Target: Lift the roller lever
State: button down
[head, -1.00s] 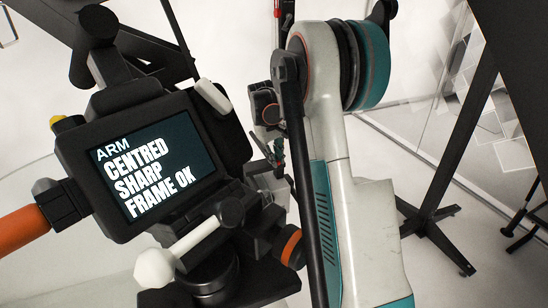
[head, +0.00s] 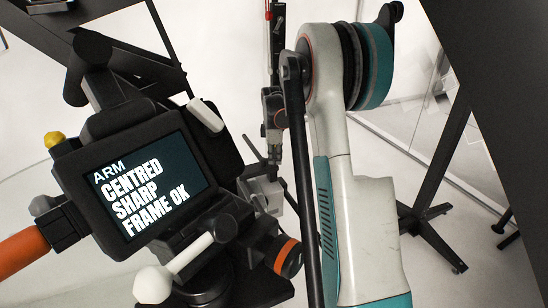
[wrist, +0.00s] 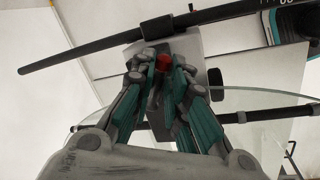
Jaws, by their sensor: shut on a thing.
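In the wrist view, my gripper (wrist: 163,72) has its grey-and-teal fingers closed in from both sides on a small red piece (wrist: 163,61). The red piece sits in front of a grey block, and I take it for the tip of the roller lever; most of it is hidden between the fingers. In the head view, my gripper (head: 273,160) points down beside my white-and-teal arm, just above a pale grey block (head: 264,194). The lever cannot be made out there.
A black camera rig with a lit screen (head: 150,188), an orange handle (head: 22,250) and a white knob (head: 153,284) stands at the left. A black stand (head: 425,215) is at the right. In the wrist view, a black bar (wrist: 100,55) crosses behind the fingers, and a clear curved edge (wrist: 250,90) lies to the right.

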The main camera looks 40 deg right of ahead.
jog(key=shift+w+d+n+y, duration=0.15)
jog(key=shift+w+d+n, duration=0.1)
jog(key=shift+n, duration=0.6)
jog(key=shift+w+d+n+y, duration=0.1)
jog(key=shift+w+d+n, duration=0.15)
jog(key=shift+n, duration=0.55)
jog(key=shift+w+d+n+y, duration=0.15)
jog(key=shift+w+n, duration=0.15)
jog(key=shift+n, duration=0.55)
jog(key=c, duration=1.7)
grip_release()
jog(key=shift+o, duration=0.2)
notch_tip(320, 180, up, 12)
jog(key=s, duration=0.2)
jog(key=shift+a, duration=0.35)
jog(key=shift+f, duration=0.2)
